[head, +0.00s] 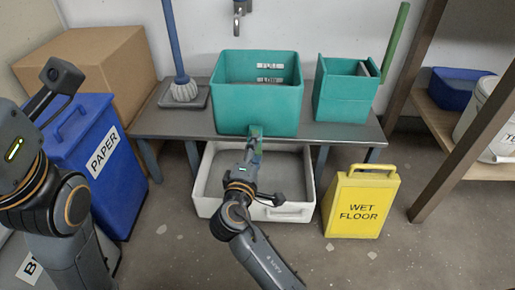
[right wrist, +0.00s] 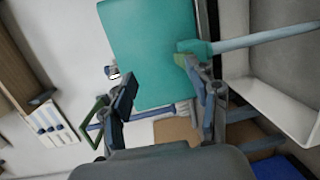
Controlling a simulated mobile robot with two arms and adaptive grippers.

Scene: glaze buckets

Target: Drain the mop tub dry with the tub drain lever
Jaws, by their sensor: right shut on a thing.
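The teal mop tub (head: 258,105) stands upright on the grey bench, with level labels on its inner back wall. I cannot tell whether water is in it. The tub drain lever (head: 256,131) is a teal piece low on the tub's front, partly hidden by my right gripper (head: 253,150). That gripper is shut on it, its arm reaching up from below. In the right wrist view the tub (right wrist: 152,50) lies beyond the fingers (right wrist: 162,95), and the teal fitting is beside the right-hand finger. My left arm is at the left edge; its fingers do not show.
A white basin (head: 294,212) with a grey inside sits on the floor under the tub's front. A yellow wet-floor sign (head: 362,205) stands right of it, a blue paper bin (head: 88,150) at left. A mop (head: 184,88) and smaller teal bucket (head: 343,95) flank the tub. A wooden shelf is at right.

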